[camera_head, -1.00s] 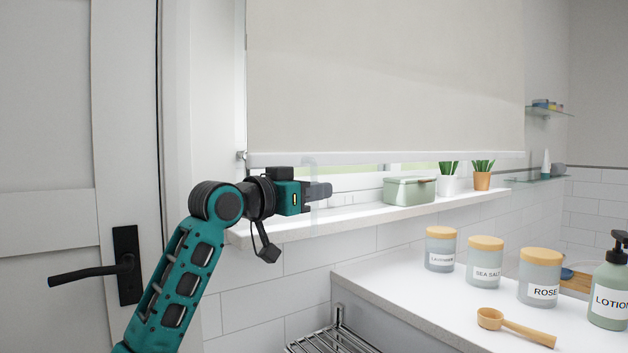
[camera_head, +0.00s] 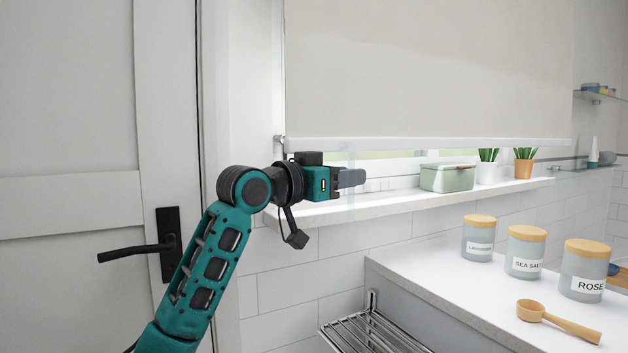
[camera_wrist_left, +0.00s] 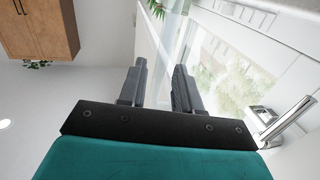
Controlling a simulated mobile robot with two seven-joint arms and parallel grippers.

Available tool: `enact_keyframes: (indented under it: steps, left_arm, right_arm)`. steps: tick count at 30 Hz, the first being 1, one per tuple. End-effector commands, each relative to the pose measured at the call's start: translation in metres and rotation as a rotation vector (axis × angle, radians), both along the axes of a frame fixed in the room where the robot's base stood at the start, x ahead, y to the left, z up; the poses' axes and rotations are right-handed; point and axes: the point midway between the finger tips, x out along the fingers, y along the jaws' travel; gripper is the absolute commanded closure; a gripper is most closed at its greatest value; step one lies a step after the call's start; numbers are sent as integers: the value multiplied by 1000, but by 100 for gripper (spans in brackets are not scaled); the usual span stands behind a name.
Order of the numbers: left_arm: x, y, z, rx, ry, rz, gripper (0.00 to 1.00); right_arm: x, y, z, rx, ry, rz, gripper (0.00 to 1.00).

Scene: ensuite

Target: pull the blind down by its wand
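The blind (camera_head: 430,70) is a pale beige fabric sheet with a white bottom bar, hanging over most of the window, its bar a little above the sill. The wand (camera_head: 350,208) is a clear, see-through rod hanging near the bar's left end; it is faint against the wall. My left gripper (camera_head: 352,178) is at the wand, just below the bar. My right gripper is not in view.
The sill (camera_head: 390,205) carries a green box (camera_head: 447,178) and two potted plants. A counter (camera_head: 450,280) with labelled jars and a wooden scoop (camera_head: 555,320) is at right. A wire rack (camera_head: 365,335) is below. A door with a black handle (camera_head: 165,247) is at left.

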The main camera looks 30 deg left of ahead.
Motion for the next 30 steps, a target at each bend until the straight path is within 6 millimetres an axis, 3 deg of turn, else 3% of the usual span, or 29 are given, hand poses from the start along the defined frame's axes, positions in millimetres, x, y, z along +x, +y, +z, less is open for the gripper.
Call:
enact_keyframes:
  steps: [9,15,30]
  left_arm:
    - [-66,23,-1,6,1,3,67]
    - [-94,33,-2,3,3,2,67]
    - [-105,36,0,2,2,0,67]
  right_arm:
    - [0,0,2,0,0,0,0]
    - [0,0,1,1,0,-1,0]
    - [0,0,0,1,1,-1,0]
